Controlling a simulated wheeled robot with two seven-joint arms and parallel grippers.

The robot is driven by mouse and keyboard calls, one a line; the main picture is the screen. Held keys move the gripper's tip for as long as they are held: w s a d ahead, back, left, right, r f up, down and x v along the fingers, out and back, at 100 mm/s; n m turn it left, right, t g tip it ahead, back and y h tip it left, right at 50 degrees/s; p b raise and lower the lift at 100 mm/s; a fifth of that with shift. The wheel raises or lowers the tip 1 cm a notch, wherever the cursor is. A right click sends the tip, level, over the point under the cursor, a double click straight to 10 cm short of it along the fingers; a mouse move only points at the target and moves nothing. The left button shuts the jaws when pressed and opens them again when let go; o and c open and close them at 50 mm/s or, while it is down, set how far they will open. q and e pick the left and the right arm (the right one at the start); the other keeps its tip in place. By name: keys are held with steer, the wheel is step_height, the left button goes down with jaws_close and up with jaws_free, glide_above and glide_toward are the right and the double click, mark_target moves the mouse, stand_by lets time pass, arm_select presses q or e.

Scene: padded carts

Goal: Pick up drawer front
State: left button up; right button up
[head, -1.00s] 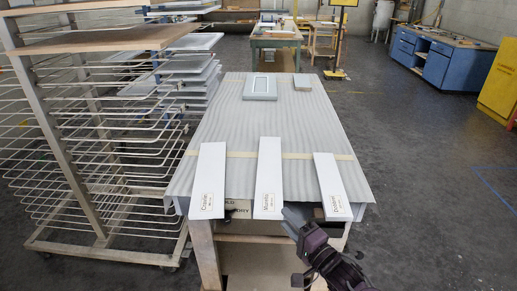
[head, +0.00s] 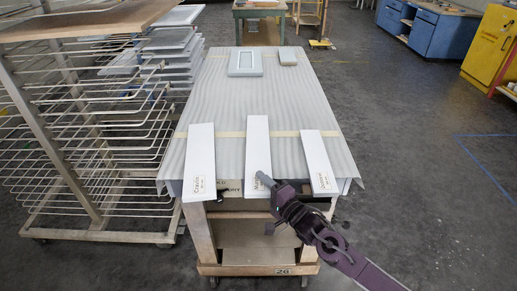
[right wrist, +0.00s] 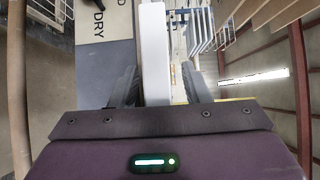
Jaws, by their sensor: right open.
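Three long white panels with printed labels lie on the padded cart top, their near ends over its front edge: a left panel (head: 201,155), a middle panel (head: 260,145) and a right panel (head: 317,155). The pictures do not settle which piece is the drawer front. My right gripper (head: 263,180) is at the near end of the middle panel, partly covering its label. In the right wrist view, the open fingers (right wrist: 159,85) stand on either side of a white panel (right wrist: 155,50), edge-on between them. My left gripper is out of view.
A framed grey panel (head: 245,63) and a small grey block (head: 288,56) lie at the cart's far end. A wire drying rack (head: 85,150) stands close on the left. Open floor (head: 410,130) lies on the right, before a blue cabinet (head: 435,30).

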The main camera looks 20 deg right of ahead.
steer(key=shift+w+a, duration=0.1)
steer(key=shift+w, duration=0.15)
steer(key=c, duration=0.9)
steer(key=shift+r, duration=0.1)
jaws_close()
steer(key=shift+s+r, duration=0.1)
